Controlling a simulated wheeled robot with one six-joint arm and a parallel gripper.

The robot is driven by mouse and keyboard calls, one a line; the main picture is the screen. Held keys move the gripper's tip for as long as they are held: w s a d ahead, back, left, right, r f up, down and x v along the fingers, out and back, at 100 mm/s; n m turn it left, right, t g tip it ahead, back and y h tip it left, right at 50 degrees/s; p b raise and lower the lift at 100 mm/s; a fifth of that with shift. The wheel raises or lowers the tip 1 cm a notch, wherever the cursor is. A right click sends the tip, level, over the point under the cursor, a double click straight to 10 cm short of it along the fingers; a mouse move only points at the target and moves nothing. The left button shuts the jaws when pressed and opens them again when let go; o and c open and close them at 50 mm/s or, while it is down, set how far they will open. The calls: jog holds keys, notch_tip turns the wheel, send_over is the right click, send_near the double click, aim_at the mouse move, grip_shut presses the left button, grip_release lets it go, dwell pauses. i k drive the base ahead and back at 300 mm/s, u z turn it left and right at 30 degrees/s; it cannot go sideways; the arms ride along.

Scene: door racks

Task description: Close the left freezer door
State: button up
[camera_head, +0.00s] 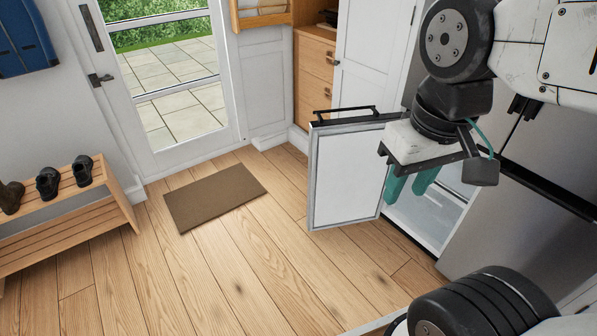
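The left freezer door (345,178) stands open at the lower part of the fridge-freezer, swung out over the floor. Its white inner panel and grey seal face me, and a dark bar handle (345,112) shows at its top edge. The freezer's pale interior (430,215) is partly visible to the right of the door. My gripper (407,190) has two teal fingers pointing down, with a gap between them and nothing seen held. It hangs just right of the door in the picture, in front of the freezer opening; I cannot tell if it touches the door.
The closed grey right door (510,215) stands beside the opening. Wooden drawers (314,75) and a white cabinet door are behind. A brown mat (215,195) lies before the glazed door. A shoe rack (70,222) stands at left. The wooden floor between is clear.

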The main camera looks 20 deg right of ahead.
aim_at(347, 177)
jog(key=u, duration=0.75)
jog(key=i, duration=2.4)
jog(key=z, duration=1.15)
jog(key=i, duration=0.85)
jog(key=z, duration=0.9)
